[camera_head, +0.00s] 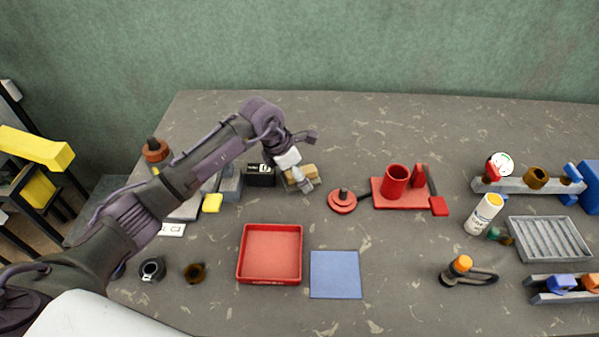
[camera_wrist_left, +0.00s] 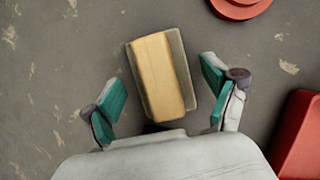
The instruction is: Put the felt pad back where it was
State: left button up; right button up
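A tan block (camera_wrist_left: 160,75), likely the felt pad, lies on a slightly larger grey-olive base (camera_wrist_left: 185,65) in the left wrist view. In the head view the tan block (camera_head: 303,171) is partly hidden by my left gripper (camera_head: 300,180). My left gripper (camera_wrist_left: 160,108) is open, its green-padded fingers apart on either side of the block's near end, with nothing held. I cannot tell its height above the block. My right gripper is not in view.
A black box (camera_head: 260,175) stands just left of the block. A red round piece (camera_head: 342,203) and red stand (camera_head: 398,200) are to the right. A red tray (camera_head: 270,280) and flat blue square (camera_head: 335,280) lie nearer. The table behind is clear.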

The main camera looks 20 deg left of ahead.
pick_arm(q)
jog(key=shift+r, duration=0.15)
jog(key=shift+r, duration=0.2)
jog(key=b+v, duration=0.1)
jog(key=v, duration=1)
jog(key=shift+r, duration=0.35)
jog(key=shift+s+a, duration=0.1)
jog(key=shift+s, duration=0.05)
dwell(0.5)
